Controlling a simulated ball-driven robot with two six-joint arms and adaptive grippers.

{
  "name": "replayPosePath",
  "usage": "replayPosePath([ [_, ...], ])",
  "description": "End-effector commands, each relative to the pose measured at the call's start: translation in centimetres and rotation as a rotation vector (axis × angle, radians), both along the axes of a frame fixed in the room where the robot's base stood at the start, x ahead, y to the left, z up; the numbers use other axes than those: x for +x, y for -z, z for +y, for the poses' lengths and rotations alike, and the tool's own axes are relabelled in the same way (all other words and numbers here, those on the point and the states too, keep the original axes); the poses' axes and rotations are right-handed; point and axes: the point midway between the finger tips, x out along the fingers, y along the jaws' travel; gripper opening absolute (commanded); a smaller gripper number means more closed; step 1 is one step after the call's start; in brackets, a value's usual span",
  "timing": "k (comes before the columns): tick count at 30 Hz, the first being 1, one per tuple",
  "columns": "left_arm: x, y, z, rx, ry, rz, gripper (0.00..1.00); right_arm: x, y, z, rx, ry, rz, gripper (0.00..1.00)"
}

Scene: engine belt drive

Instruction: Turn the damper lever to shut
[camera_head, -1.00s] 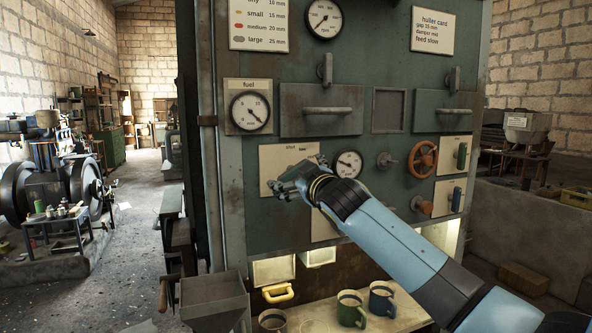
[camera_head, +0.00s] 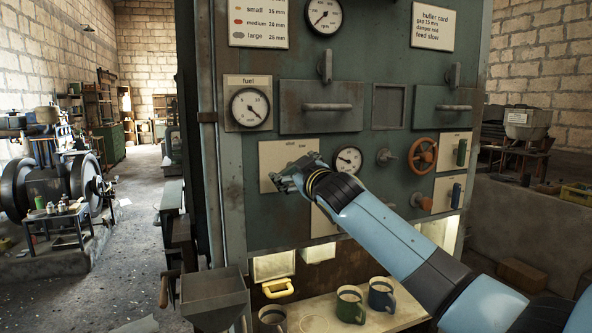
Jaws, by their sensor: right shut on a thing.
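A pale plate (camera_head: 268,158) with small lettering, partly covered, is on the green machine panel, left of a small round gauge (camera_head: 348,160). My right gripper (camera_head: 286,181) is in front of this plate, its arm coming in from the lower right. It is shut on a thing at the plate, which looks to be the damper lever. The fingers and wrist hide the lever, so its angle cannot be told. My left gripper is out of view.
Drawer handles (camera_head: 327,107) stick out above. Mugs (camera_head: 350,304) stand on the shelf below, near a yellow handle (camera_head: 278,288) and a grey hopper (camera_head: 212,292).

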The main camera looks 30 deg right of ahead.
Motion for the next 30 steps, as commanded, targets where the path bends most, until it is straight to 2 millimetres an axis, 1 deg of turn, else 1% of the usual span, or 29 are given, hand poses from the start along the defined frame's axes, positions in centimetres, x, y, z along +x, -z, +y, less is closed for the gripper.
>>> replayPosePath([
  [5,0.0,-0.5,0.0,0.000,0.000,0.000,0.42,0.0,0.0,0.0,-0.047,0.001,0.014,0.52],
  [11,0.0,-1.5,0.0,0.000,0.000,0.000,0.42,0.0,-0.1,0.0,-0.169,0.000,0.043,0.52],
  [21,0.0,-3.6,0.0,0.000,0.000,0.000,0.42,0.0,-0.1,0.0,-0.473,-0.001,0.116,0.52],
  [30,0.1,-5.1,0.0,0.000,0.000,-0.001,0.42,0.0,0.0,0.0,-0.737,0.000,0.179,0.52],
])
